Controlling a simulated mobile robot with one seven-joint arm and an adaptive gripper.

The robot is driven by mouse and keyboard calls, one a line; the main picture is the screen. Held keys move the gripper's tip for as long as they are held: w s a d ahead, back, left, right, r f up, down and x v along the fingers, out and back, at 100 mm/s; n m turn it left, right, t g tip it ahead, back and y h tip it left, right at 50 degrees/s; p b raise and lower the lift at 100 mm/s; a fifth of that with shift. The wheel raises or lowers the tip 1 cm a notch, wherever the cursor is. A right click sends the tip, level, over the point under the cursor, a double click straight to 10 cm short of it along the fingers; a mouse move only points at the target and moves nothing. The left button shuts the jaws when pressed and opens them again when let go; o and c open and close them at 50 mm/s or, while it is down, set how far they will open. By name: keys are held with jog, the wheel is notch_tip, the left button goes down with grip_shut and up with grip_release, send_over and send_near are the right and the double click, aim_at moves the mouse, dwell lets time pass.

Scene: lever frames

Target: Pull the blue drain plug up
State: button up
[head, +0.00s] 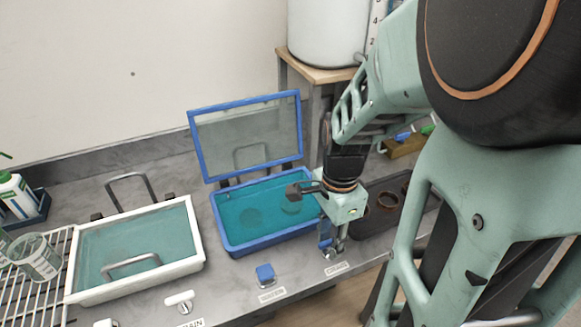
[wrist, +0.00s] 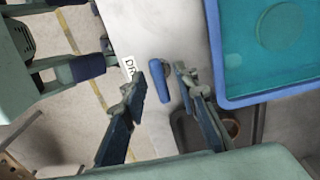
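A blue drain handle (head: 325,234) stands on the counter's front edge by the right front corner of the blue tank (head: 270,246). A label, partly readable as "DR", lies beside it (wrist: 128,68). In the wrist view the handle is a short blue bar (wrist: 161,82) between my gripper's two fingers (wrist: 163,77). Gaps show on both sides of it, so the fingers are open and do not visibly grip it. In the head view my gripper (head: 334,250) points down at the handle and partly hides it. The tank holds teal liquid.
The tank's blue-framed lid (head: 246,135) stands open behind. A blue square knob (head: 265,273) and a white knob (head: 179,299) sit along the counter front. A white tank (head: 186,265) stands left. A dark tray (head: 372,220) lies right of my gripper.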

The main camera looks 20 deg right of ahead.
jog(key=shift+f, duration=0.35)
grip_shut()
jog(key=shift+r, duration=0.1)
